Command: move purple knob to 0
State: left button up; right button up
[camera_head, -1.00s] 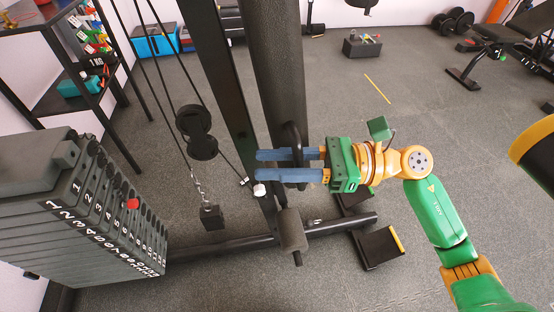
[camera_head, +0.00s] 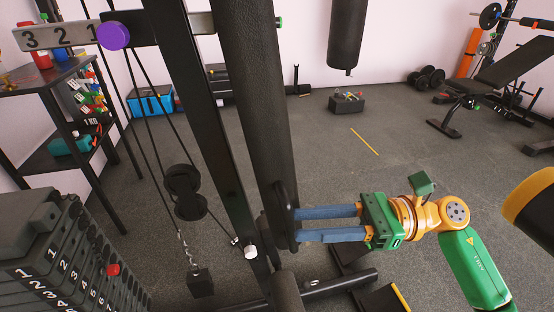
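The purple knob (camera_head: 113,36) is at the upper left, on a black sleeve around a grey numbered bar (camera_head: 70,36). The bar shows 3, 2 and 1 from left to right, and the knob sits just right of the 1. No 0 shows. My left gripper is not in view.
The black machine frame (camera_head: 190,100) and cables stand between my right gripper and the left side. A weight stack (camera_head: 60,260) with a red pin is at lower left.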

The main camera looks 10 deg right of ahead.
aim_at(113, 36)
jog(key=k+l, duration=0.3)
jog(key=k, duration=0.15)
jog(key=k+l, duration=0.35)
jog(key=k, duration=0.1)
